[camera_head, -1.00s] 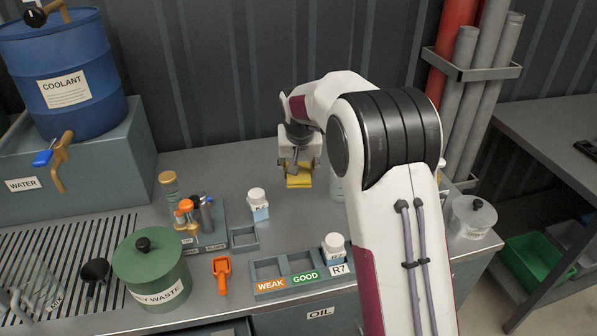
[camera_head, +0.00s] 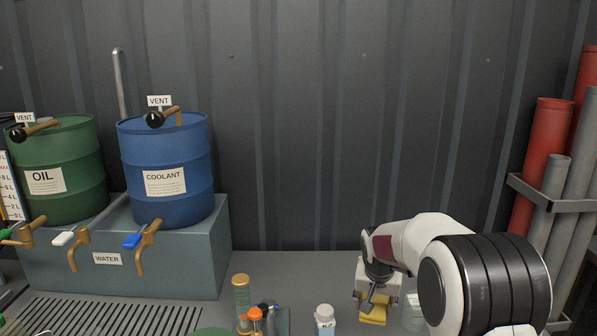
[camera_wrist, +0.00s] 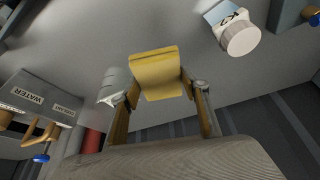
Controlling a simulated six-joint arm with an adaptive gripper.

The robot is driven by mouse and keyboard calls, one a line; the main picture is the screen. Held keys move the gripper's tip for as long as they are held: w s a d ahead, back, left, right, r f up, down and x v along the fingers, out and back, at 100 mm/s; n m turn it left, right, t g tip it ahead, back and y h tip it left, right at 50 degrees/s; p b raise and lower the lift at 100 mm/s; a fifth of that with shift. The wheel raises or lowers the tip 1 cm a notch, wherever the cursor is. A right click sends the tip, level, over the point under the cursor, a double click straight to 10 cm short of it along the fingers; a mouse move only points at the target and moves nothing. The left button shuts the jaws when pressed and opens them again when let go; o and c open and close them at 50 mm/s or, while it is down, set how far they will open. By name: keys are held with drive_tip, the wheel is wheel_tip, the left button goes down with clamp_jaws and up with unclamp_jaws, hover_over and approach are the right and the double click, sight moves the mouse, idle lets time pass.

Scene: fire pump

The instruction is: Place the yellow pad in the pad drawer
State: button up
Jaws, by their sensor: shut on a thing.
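The yellow pad (camera_wrist: 158,72) is between the two fingers of my gripper (camera_wrist: 160,85) in the wrist view, clear of the bench surface as far as I can tell. In the head view the pad (camera_head: 373,312) shows under my gripper (camera_head: 374,300) at the lower right, partly hidden by the fingers. My gripper is shut on the pad. The pad drawer cannot be made out in the current frames.
A white-capped bottle (camera_head: 325,320) stands left of my gripper; it also shows in the wrist view (camera_wrist: 238,36). An orange-topped item (camera_head: 255,315) and a tan-capped jar (camera_head: 241,290) stand farther left. Blue (camera_head: 165,170) and green drums (camera_head: 60,165) sit on a grey stand.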

drive_tip(key=s+a+r, duration=0.1)
drive_tip(key=s+r, duration=0.2)
drive_tip(key=s, duration=0.4)
drive_tip(key=s+a+r, duration=0.1)
drive_tip(key=s+r, duration=0.2)
drive_tip(key=s, duration=0.5)
drive_tip(key=shift+s, duration=0.15)
drive_tip(key=shift+a, duration=0.1)
drive_tip(key=w+d+r, duration=0.2)
drive_tip(key=w+d, duration=0.1)
drive_tip(key=w, duration=0.5)
drive_tip(key=w+d+r+m, duration=0.1)
drive_tip(key=w+d+r, duration=0.1)
drive_tip(key=w, duration=0.5)
drive_tip(key=shift+w+d+h, duration=0.3)
drive_tip(key=shift+w+d, duration=0.1)
